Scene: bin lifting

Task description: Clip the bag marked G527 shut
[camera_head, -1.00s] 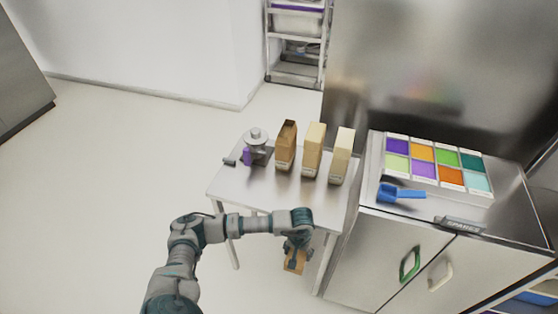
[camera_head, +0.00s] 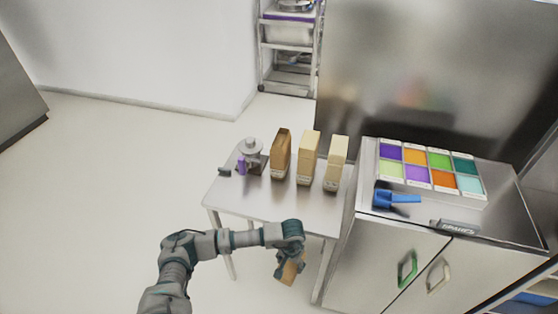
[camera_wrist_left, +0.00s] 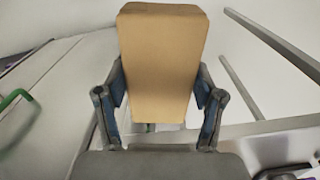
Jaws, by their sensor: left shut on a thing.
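My left gripper (camera_head: 288,262) is shut on a tan bag (camera_head: 293,271), held tilted off the front edge of the white table (camera_head: 240,198). In the left wrist view the held tan bag (camera_wrist_left: 162,65) stands between both fingers (camera_wrist_left: 160,112), with a plain face and no marking visible. Three bags stand upright on the table: a browner bag (camera_head: 281,153), a middle tan bag (camera_head: 308,159) and a paler bag (camera_head: 336,164). Their labels are too small to read, so I cannot tell which is G527. My right gripper is out of view.
A grey device (camera_head: 251,152) and a small dark object (camera_head: 224,171) are on the table's left. The steel cabinet (camera_head: 365,254) on the right carries a grid of coloured squares (camera_head: 430,168), a blue scoop (camera_head: 394,198) and a sign (camera_head: 459,227). The floor at left is clear.

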